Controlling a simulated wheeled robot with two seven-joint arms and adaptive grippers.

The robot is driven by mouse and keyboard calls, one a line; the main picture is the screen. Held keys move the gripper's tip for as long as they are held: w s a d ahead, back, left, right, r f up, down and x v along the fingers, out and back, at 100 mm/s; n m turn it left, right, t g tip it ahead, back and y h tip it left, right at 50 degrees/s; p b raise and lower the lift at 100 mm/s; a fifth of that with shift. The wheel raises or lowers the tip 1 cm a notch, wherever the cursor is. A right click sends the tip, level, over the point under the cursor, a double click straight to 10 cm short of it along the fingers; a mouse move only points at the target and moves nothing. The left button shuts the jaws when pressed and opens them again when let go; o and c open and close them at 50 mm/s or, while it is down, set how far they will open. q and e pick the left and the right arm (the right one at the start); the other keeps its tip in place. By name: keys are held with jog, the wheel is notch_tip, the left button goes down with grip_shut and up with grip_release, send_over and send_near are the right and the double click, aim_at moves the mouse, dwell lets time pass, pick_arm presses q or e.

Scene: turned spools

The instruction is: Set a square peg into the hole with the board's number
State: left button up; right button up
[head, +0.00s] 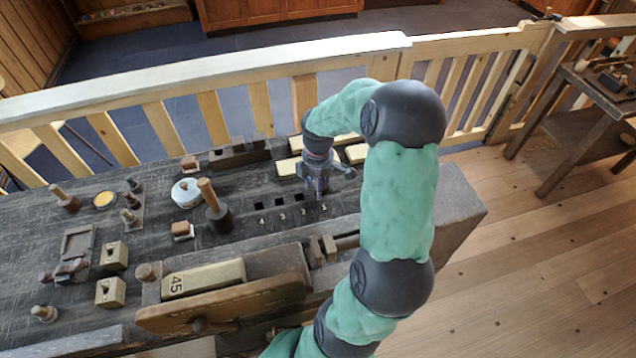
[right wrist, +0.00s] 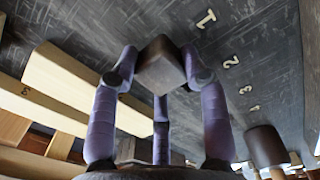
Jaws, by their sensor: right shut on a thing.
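My right gripper (head: 318,188) is shut on a dark square peg (right wrist: 160,66), whose square end faces the camera in the right wrist view. In the head view the gripper points down over the bench, just behind the right end of a row of small square holes (head: 279,200). Painted numbers 1 (right wrist: 205,20), 2, 3 and 4 run beside them, 1 nearest the gripper. The peg is apart from any hole, as far as I can tell. A pale board (head: 215,278) at the bench front shows "45". My left gripper is not in view.
A mallet (head: 217,210), a white round pot (head: 186,193) and small wooden blocks (head: 113,255) stand left of the holes. Pale boards (head: 288,167) lie behind the gripper. A vise jaw (head: 225,305) runs along the front. A wooden railing (head: 200,80) stands behind the bench.

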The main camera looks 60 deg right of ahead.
jog(key=shift+f, duration=0.15)
jog(key=o, duration=1.2)
jog(key=o, duration=0.4)
jog(key=shift+r+p, duration=3.5)
jog(key=shift+r, duration=0.55)
